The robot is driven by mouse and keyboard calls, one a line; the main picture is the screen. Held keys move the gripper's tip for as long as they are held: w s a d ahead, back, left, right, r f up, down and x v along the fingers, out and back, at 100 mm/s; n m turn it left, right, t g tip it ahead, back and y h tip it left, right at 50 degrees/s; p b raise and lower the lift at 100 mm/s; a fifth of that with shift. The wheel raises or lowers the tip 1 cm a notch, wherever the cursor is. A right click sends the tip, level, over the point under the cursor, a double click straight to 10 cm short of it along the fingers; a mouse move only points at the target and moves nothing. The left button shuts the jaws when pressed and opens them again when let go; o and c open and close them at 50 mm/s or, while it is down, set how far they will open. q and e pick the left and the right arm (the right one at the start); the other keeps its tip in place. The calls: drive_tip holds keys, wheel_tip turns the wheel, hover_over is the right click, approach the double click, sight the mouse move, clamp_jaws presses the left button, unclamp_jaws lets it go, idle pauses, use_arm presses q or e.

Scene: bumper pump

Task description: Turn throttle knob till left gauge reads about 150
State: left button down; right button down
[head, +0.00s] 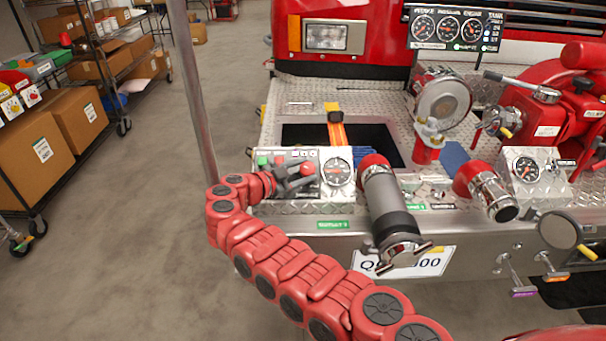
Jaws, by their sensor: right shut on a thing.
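My right gripper (295,178) is at the small left control panel on the diamond-plate bumper. Its grey fingers are shut on the throttle knob, which they mostly hide. A red knob-like part (307,169) shows at the fingertips. The left gauge (338,172) is a round dial on the same panel, just right of the fingers; its needle is too small to read. My left gripper is not in view.
A thick hose fitting (385,205) with a red collar stands right of the left gauge. A second panel with the right gauge (526,169) sits farther right. A grey pole (190,90) rises left of the bumper. Open floor lies left.

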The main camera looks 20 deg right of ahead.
drive_tip(key=shift+f, duration=0.15)
drive_tip(key=shift+c, duration=1.4)
unclamp_jaws()
drive_tip(key=v, duration=1.7)
drive_tip(key=shift+a+b, duration=0.2)
drive_tip(key=shift+b, duration=0.15)
